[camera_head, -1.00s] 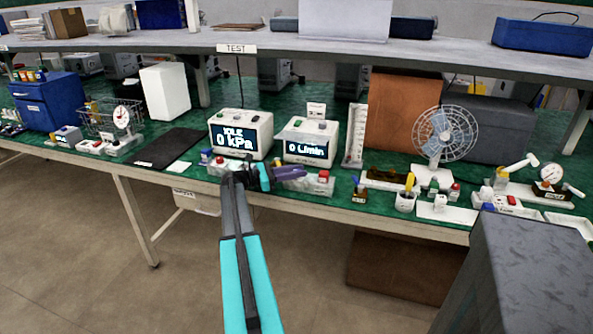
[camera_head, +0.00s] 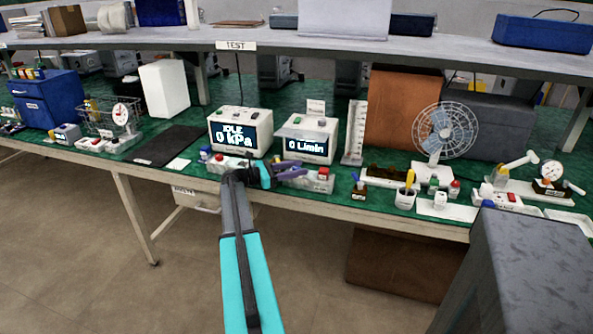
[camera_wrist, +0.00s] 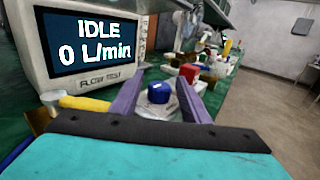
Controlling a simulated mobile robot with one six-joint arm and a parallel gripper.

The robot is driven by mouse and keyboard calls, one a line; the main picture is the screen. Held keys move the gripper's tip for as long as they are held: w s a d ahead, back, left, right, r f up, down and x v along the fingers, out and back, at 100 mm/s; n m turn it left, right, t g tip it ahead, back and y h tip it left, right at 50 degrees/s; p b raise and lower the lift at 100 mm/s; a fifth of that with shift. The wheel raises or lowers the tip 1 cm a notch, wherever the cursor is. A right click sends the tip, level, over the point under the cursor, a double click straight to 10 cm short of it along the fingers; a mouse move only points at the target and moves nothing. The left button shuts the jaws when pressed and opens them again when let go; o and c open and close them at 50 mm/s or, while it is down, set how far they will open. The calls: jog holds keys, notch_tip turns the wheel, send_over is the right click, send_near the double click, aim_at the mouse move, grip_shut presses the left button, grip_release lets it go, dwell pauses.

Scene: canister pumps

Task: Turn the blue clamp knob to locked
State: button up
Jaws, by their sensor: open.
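The blue clamp knob (camera_wrist: 158,93) sits on a pale round base in the wrist view, between the two purple fingers of my gripper (camera_wrist: 160,98). The fingers are open and spread to its left and right, with visible gaps, so they do not appear to grip it. In the head view my gripper (camera_head: 290,170) is over the fixture (camera_head: 318,184) in front of the flow tester (camera_head: 307,138). There the knob is hidden behind the gripper. The wrist view shows the tester's screen (camera_wrist: 93,40) reading IDLE, 0 L/min.
A red button (camera_wrist: 188,73) stands just beyond the knob. A yellow handle (camera_wrist: 85,103) lies left of the fingers. A second tester (camera_head: 240,132) reading IDLE, 0 kPa is to the left. A fan (camera_head: 444,135) and cup (camera_head: 405,199) stand right. A shelf (camera_head: 350,48) overhangs the bench.

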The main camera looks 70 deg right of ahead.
jog(key=shift+s+a+n+t+h+b, duration=0.1)
jog(key=shift+s+n+t+h+b, duration=0.05)
jog(key=shift+n+t+h+b, duration=1.8)
jog(key=shift+t, duration=0.45)
jog(key=shift+a+n+h, duration=0.1)
jog(key=shift+n+h, duration=0.15)
jog(key=v, duration=1.4)
jog(key=w+a+f+t+y, duration=0.1)
jog(key=w+a+f, duration=0.1)
jog(key=a+f, duration=0.2)
jog(key=w+a+f+m+t+y, duration=0.1)
jog(key=w+a+f, duration=0.1)
jog(key=a+f, duration=0.2)
jog(key=w+a+f+m+t+y+p, duration=0.1)
jog(key=w+a+f+t, duration=0.1)
jog(key=f, duration=0.7)
jog(key=shift+w+a, duration=0.5)
jog(key=shift+a, duration=0.45)
